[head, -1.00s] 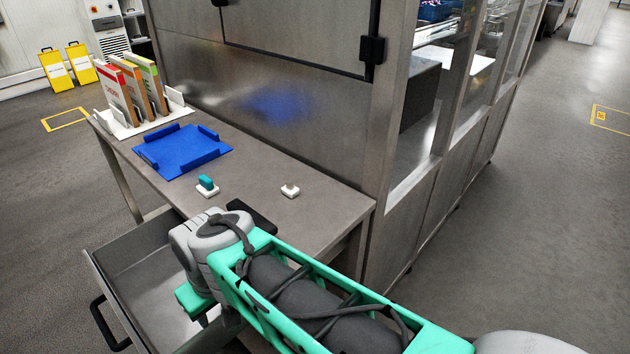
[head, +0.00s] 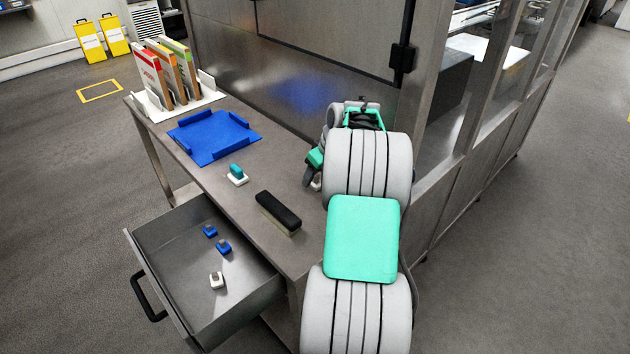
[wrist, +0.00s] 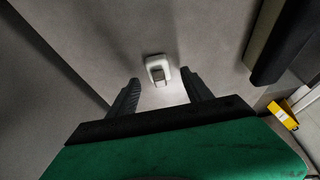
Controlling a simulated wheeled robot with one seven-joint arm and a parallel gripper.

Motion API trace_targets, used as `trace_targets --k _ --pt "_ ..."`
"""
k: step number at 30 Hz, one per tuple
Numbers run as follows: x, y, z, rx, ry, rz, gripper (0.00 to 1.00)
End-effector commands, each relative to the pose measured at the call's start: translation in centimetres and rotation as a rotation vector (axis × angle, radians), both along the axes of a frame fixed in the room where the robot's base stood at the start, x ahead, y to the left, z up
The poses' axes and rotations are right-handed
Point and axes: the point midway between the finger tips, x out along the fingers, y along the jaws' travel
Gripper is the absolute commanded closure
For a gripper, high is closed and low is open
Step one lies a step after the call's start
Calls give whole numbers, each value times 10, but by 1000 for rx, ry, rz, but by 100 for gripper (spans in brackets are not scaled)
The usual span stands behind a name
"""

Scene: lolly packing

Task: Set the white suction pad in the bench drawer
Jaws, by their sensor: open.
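A white suction pad (wrist: 158,65) with a grey top sits on the bench top, just beyond and between my fingertips in the wrist view. In the head view this pad (head: 316,184) is mostly hidden by my gripper (head: 309,173). My gripper (wrist: 160,78) is open, with nothing between its fingers. The bench drawer (head: 262,293) is pulled open at the lower left. Another white pad (head: 217,280) and two blue pads, one farther back (head: 210,231) and one nearer (head: 223,247), lie in it.
A teal-topped pad (head: 237,175) and a black-topped brush-like block (head: 278,213) are on the bench. The block also shows in the wrist view (wrist: 280,45). A blue tray (head: 212,135) and a rack of boxes (head: 205,92) stand farther back. A metal cabinet wall (head: 300,60) rises behind.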

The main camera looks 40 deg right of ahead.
Motion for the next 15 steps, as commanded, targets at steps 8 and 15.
trace_targets --k 8,15 --pt "8 0 -17 -2 -1 -1 42" --pt "8 0 -17 -1 -1 -2 55"
